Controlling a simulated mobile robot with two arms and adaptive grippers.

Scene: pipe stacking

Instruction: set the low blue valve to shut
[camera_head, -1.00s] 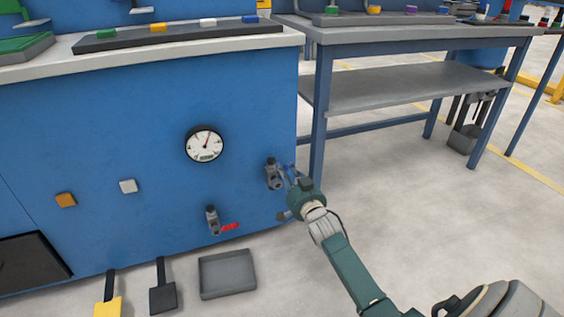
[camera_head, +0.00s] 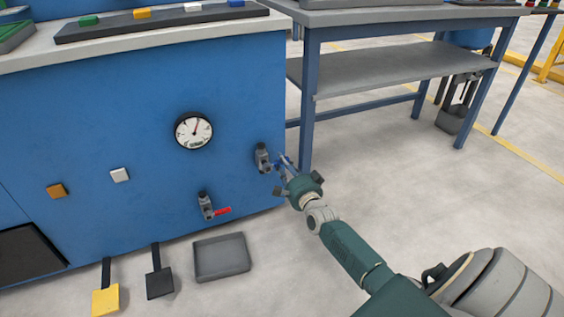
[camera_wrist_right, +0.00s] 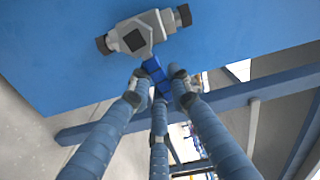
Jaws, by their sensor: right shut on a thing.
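The blue-handled valve (camera_head: 262,158) is mounted low on the right part of the blue cabinet front. In the right wrist view its grey body (camera_wrist_right: 140,37) is at the top, with the blue handle (camera_wrist_right: 153,70) pointing down toward my fingers. My right gripper (camera_head: 284,166) reaches it from the lower right. In the right wrist view the fingers (camera_wrist_right: 158,92) are closed around the blue handle, hiding its outer end. My left gripper is not in view.
A red-handled valve (camera_head: 207,206) sits lower left of the blue one. A round gauge (camera_head: 194,131) is above it. A grey tray (camera_head: 221,257) and yellow (camera_head: 106,301) and black (camera_head: 160,284) pedals are at the floor. A workbench (camera_head: 390,78) stands to the right.

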